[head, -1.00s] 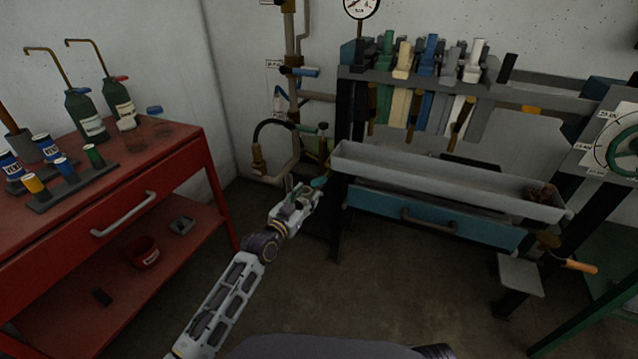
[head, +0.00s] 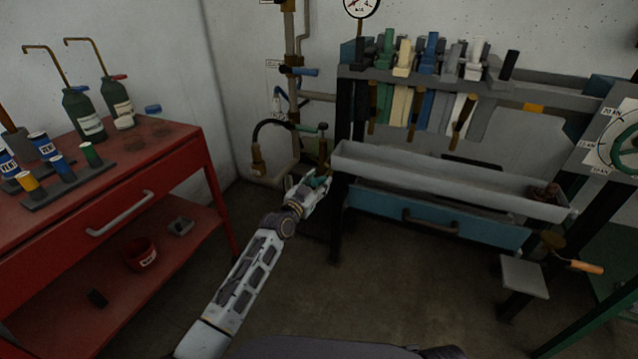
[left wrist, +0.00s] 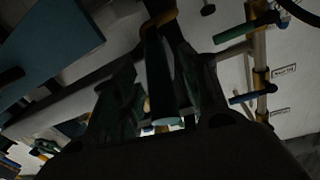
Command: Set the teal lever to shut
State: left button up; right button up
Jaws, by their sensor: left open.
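The teal lever (head: 318,182) is low on the pipework beside the left legs of the bench, mostly hidden by my left gripper in the head view. In the left wrist view the lever (left wrist: 160,82) is a dark teal bar running down from a brass fitting (left wrist: 160,19), its lighter end toward the palm. My left gripper (head: 314,187) is open, with its fingers (left wrist: 163,85) on either side of the bar. I cannot tell whether either finger touches it. My right gripper is not in view.
A grey trough (head: 440,178) and a blue drawer (head: 430,217) are just right of the gripper. A red cabinet (head: 130,195) stands left. The floor between is clear.

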pick_arm(q)
jog(key=shift+w+d, duration=0.2)
jog(key=shift+w, duration=0.2)
grip_shut()
